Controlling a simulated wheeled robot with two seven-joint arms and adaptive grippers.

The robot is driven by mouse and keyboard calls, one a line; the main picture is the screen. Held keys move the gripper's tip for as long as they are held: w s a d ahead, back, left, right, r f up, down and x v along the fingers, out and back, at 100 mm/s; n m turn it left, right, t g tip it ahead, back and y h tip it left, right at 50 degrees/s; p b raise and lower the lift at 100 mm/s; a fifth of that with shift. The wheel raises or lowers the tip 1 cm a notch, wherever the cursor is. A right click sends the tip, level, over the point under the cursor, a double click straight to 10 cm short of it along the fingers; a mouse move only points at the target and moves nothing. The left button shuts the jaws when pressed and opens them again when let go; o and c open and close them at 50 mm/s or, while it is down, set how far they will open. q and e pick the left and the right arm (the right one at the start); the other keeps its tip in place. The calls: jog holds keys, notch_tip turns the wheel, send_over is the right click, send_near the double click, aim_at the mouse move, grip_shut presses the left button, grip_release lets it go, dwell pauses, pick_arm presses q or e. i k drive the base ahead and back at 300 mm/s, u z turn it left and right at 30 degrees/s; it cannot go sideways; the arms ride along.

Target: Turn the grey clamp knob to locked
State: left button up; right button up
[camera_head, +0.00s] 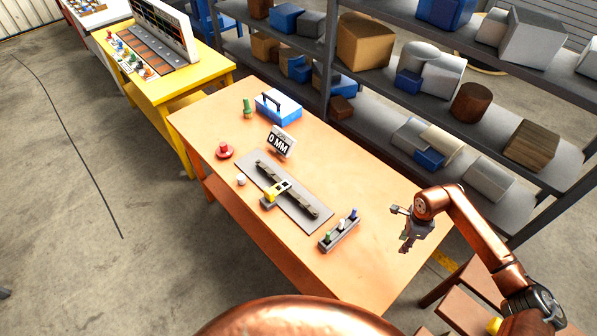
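On the orange table (205,128), a grey plate (254,183) carries a long dark bar (297,197). My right gripper (402,230) is above the table's right end, well away from these pieces. Its fingers look spread, with nothing between them. My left gripper is not in view.
A "0 MM" display (281,142) stands behind the plate. A red button (224,151), a green cylinder (247,108), a blue and white case (279,108) and a rack of small coloured pieces (339,231) share the table. Loaded grey shelves (390,105) stand behind.

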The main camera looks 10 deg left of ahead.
aim_at(241, 178)
jog(key=u, duration=1.5)
jog(key=i, duration=1)
